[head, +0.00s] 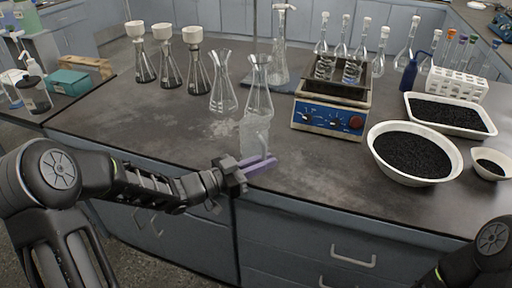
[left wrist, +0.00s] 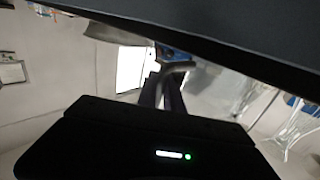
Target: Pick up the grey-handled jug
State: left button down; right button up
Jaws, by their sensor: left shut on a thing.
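A clear, whitish jug (head: 254,134) stands near the front edge of the dark bench, in front of a conical flask. My left gripper (head: 260,164) reaches in from the left at the jug's lower front, low over the bench edge. In the left wrist view, my left gripper's dark fingers (left wrist: 166,92) are closed together around a grey curved piece (left wrist: 180,66), which looks like the jug's handle. The grip itself is small and partly hidden in the head view. I cannot tell whether the jug's base touches the bench. My right gripper is out of view.
Conical flasks (head: 223,90) stand close behind the jug. A blue-fronted shaker (head: 330,117) is to the right, then a white bowl of black grains (head: 416,180). Funnel-topped flasks (head: 196,72) stand at the back left. The bench's left front is clear.

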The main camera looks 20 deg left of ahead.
aim_at(265, 143)
pick_arm(q)
jog(key=shift+r, duration=0.25)
jog(key=shift+r+p, duration=0.8)
jog(key=shift+r, duration=4)
